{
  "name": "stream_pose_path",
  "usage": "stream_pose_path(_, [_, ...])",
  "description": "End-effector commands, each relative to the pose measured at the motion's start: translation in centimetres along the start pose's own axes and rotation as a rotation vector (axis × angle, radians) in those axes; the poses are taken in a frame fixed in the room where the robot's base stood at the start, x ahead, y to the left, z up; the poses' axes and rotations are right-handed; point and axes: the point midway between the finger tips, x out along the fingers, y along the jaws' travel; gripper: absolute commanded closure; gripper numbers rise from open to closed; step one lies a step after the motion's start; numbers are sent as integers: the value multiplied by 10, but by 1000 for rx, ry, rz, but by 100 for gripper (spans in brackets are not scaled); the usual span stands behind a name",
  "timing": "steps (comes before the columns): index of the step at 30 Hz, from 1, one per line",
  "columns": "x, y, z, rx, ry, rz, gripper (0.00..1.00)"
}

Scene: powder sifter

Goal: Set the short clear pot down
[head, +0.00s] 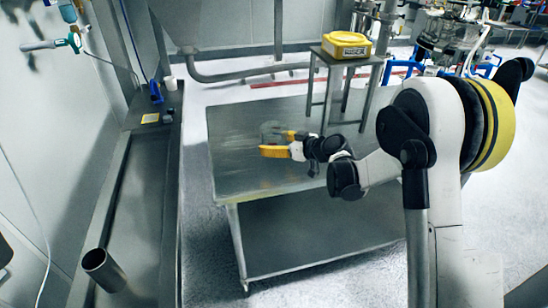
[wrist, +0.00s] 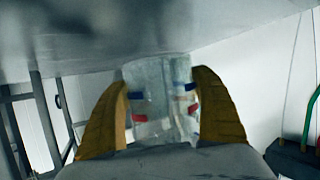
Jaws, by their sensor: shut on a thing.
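The short clear pot (wrist: 160,95) is see-through, with blurred red and blue patches showing on or through it in the wrist view. My gripper (wrist: 165,105) is shut on it, one yellow finger on each side. In the head view the pot (head: 269,130) is a faint clear shape by the yellow fingers of my gripper (head: 273,144). They are over the metal table (head: 235,180), towards its middle. I cannot tell whether the pot touches the tabletop.
A small metal stand (head: 345,62) with a yellow tub (head: 346,46) on top rises at the table's back right. The table's left and front top are bare. A ledge (head: 140,200) at left holds a metal cylinder (head: 103,269) and a blue item (head: 156,92).

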Motion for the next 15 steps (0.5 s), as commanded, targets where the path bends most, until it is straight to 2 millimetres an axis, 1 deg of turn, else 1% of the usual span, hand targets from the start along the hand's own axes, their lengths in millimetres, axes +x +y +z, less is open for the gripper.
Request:
stream_pose_path(2, [3,-2,2,0,1,1,63])
stream_pose_path(5, [6,-3,11,1,1,2,63])
stream_pose_path(10, [17,-3,36,1,0,2,63])
stream_pose_path(12, [18,-3,40,1,0,2,63])
stream_pose_path(15, [17,-3,38,1,0,1,63])
